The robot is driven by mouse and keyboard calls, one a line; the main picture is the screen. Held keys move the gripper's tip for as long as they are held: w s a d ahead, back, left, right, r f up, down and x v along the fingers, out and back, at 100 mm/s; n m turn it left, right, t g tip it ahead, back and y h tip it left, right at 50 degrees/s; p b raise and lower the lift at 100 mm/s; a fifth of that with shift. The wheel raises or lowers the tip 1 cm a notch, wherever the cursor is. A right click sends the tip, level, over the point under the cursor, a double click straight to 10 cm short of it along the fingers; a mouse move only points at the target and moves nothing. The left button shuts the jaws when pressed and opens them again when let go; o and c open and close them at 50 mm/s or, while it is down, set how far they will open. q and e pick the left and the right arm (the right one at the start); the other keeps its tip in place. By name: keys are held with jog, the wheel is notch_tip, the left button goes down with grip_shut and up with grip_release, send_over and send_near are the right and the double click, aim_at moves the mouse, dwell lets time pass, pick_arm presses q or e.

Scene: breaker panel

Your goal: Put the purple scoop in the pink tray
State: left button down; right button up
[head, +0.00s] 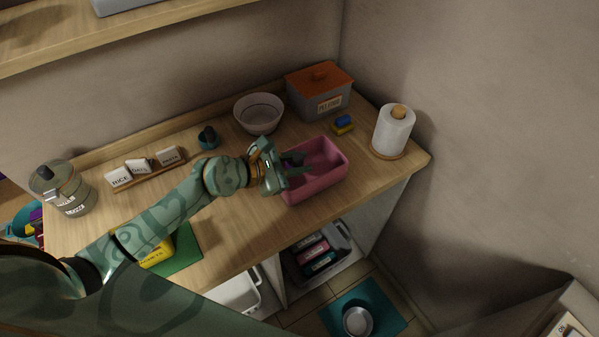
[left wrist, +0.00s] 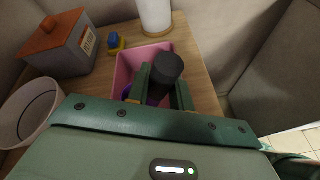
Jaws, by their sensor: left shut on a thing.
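The pink tray (head: 328,180) stands near the right front of the counter and shows in the left wrist view (left wrist: 122,70). My left gripper (head: 297,167) reaches over the tray's left side. In the left wrist view its fingers (left wrist: 160,88) are shut on the thick dark handle of the purple scoop (left wrist: 168,67). Purple shows low between and beside the fingers, over the tray. The scoop's bowl is mostly hidden, and I cannot tell whether it touches the tray floor. My right gripper is in neither view.
A white bowl (head: 258,114), a grey bin with an orange lid (head: 318,92), a blue-and-yellow sponge (head: 343,125) and a paper towel roll (head: 393,130) stand around the tray. Labelled blocks (head: 140,168) and a metal canister (head: 62,188) are at left.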

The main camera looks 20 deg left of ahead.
pick_arm(q)
jog(key=shift+w+f, duration=0.2)
jog(key=shift+f, duration=0.05)
jog(key=f, duration=0.1)
jog(key=f+b, duration=0.2)
jog(key=shift+w+f, duration=0.3)
jog(key=shift+f, duration=0.1)
jog(key=shift+r, duration=0.1)
